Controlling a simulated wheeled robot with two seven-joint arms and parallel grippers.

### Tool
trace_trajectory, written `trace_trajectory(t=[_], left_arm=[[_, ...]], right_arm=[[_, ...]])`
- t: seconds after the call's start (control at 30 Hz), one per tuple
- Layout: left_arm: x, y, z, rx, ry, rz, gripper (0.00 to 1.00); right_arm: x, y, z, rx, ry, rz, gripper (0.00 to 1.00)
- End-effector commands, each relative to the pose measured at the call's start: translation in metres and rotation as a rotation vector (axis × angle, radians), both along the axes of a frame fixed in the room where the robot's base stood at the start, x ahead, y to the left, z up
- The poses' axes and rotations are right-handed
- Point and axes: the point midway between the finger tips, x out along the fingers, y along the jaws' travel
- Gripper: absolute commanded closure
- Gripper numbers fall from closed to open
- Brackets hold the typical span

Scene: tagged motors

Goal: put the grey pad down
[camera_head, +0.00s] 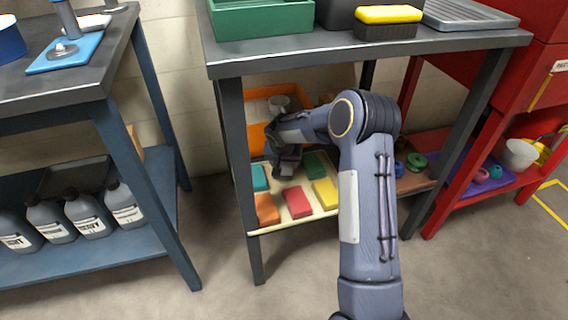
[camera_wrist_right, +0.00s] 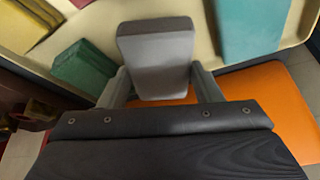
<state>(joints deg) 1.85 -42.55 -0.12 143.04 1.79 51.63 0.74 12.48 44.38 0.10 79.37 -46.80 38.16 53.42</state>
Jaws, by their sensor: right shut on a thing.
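The grey pad (camera_wrist_right: 158,60) is between the two fingers of my right gripper (camera_wrist_right: 160,88) in the right wrist view. The gripper is shut on it. A cream tray (camera_wrist_right: 108,28) lies beyond the pad; I cannot tell whether the pad touches it. In the head view my right gripper (camera_head: 287,160) is over the back part of the tray (camera_head: 293,226), between a teal pad (camera_head: 260,178) and a green pad (camera_head: 315,165). The grey pad is hard to make out there. My left gripper is not in view.
Orange (camera_head: 266,209), red (camera_head: 296,205) and yellow (camera_head: 326,193) pads line the tray's front. An orange bin (camera_head: 256,138) stands behind it. The table top (camera_head: 350,48) lies above this shelf, and a dark table leg (camera_head: 240,160) stands at its left.

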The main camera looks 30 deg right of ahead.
Motion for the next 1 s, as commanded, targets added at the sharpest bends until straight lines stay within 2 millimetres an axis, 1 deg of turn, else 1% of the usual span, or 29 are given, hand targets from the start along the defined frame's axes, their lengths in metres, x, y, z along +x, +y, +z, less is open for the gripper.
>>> trace_trajectory(t=[0.33,0.37,0.5,0.8,0.87,0.93,1.0], left_arm=[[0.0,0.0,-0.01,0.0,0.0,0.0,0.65],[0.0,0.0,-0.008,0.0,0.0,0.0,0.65],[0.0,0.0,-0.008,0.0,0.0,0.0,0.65],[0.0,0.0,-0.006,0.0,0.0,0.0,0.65],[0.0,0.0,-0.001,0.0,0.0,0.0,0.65],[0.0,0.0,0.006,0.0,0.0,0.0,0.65],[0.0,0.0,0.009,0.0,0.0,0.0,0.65]], right_arm=[[0.0,0.001,-0.01,0.001,-0.001,0.0,0.6],[0.0,0.0,-0.008,0.001,-0.001,-0.001,0.38],[0.0,0.0,-0.008,0.001,0.0,0.0,0.2],[0.0,0.0,-0.006,0.001,0.001,0.0,0.2],[0.0,0.0,-0.001,0.001,0.001,0.0,0.2],[-0.001,0.0,0.007,0.0,0.0,0.0,0.2],[-0.004,0.004,0.018,0.0,-0.001,0.002,0.2]])
